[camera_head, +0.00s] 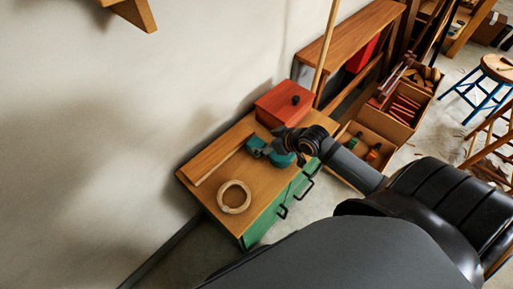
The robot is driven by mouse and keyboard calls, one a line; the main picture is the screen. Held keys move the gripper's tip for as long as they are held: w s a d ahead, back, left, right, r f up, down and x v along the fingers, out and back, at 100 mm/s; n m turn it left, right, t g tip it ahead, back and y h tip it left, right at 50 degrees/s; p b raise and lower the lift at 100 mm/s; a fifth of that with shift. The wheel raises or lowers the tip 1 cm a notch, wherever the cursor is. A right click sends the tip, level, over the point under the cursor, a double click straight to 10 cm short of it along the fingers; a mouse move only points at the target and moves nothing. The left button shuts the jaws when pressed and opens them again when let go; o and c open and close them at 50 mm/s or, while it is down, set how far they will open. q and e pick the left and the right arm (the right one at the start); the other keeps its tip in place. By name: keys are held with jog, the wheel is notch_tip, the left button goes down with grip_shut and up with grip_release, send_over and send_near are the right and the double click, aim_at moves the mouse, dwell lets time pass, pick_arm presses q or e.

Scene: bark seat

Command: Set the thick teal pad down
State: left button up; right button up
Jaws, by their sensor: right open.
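A teal thing, which looks like the thick pad (280,159), is at the right part of the wooden cabinet top (262,183). Teal also shows a little to its left, and I cannot tell whether this is the same piece. My right gripper (284,142) is open, right at the teal thing and partly covering it. I cannot tell whether its fingers touch the teal or whether the teal lies flat. My left gripper is not in view.
A pale ring (234,197) lies at the front, and a wooden strip (222,159) lies along the wall side. Open crates (386,124) are to the right. The green drawers (256,230) have black handles.

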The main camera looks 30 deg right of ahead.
aim_at(257, 143)
jog(key=b+x, duration=0.1)
jog(key=x, duration=0.4)
jog(key=shift+s+a+f+b, duration=0.1)
jog(key=shift+s+f+b, duration=0.05)
jog(key=shift+s+b, duration=0.15)
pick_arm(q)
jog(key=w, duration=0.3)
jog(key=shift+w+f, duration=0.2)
pick_arm(e)
jog(key=c, duration=1.1)
